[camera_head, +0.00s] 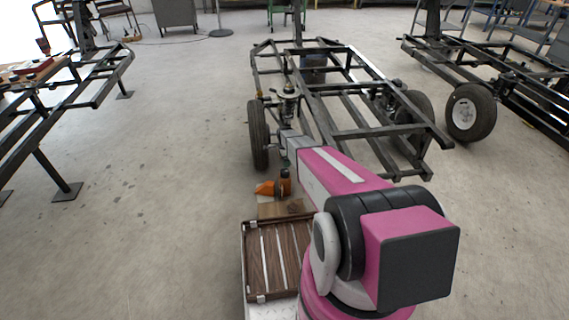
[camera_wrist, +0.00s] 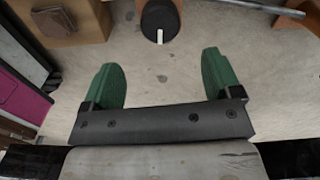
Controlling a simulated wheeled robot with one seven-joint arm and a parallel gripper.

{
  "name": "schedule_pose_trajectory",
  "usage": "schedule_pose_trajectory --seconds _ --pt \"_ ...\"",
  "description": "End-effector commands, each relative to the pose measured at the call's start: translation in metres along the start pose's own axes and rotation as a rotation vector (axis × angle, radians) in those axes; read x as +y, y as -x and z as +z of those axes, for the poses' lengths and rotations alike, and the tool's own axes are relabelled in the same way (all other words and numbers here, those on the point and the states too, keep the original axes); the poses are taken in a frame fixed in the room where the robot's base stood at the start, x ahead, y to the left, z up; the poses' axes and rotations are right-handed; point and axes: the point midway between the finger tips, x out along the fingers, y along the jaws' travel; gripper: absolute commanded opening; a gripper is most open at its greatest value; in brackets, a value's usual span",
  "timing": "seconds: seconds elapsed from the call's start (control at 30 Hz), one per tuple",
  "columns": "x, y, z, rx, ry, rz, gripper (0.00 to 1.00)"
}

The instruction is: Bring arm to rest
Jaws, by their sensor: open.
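My arm (camera_head: 340,172), pink and white, reaches forward from the lower right toward the near left corner of a dark vehicle frame (camera_head: 360,134). In the wrist view my gripper (camera_wrist: 162,65) is open, with its two green fingers wide apart and only floor showing between them. A dark rounded thing with a white tip (camera_wrist: 160,18) lies beyond the fingers, apart from them. In the head view the fingers are too small to make out. A spring suspension unit (camera_head: 288,104) stands on the frame beside the left wheel (camera_head: 258,135).
A slatted wooden tray (camera_head: 267,262) is below the arm. Beyond it are a wooden block (camera_head: 270,209), an orange item (camera_head: 265,188) and a dark upright item (camera_head: 284,183). Other frames stand left (camera_head: 85,85) and right (camera_head: 500,75). The floor at left (camera_head: 170,170) is clear.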

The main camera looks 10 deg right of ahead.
Motion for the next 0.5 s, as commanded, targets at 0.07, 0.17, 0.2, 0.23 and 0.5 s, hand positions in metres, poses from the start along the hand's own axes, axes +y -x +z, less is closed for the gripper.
schedule_pose_trajectory --seconds 0.07,0.17,0.2,0.23,0.5 --pt "0.0 0.0 0.0 0.0 0.0 0.0 0.84" --pt "0.0 0.0 0.0 0.0 0.0 0.0 0.84" --pt "0.0 0.0 0.0 0.0 0.0 0.0 0.84" --pt "0.0 -0.001 0.0 0.0 0.0 0.0 0.84" --pt "0.028 0.029 0.003 0.0 0.099 -0.001 0.84"
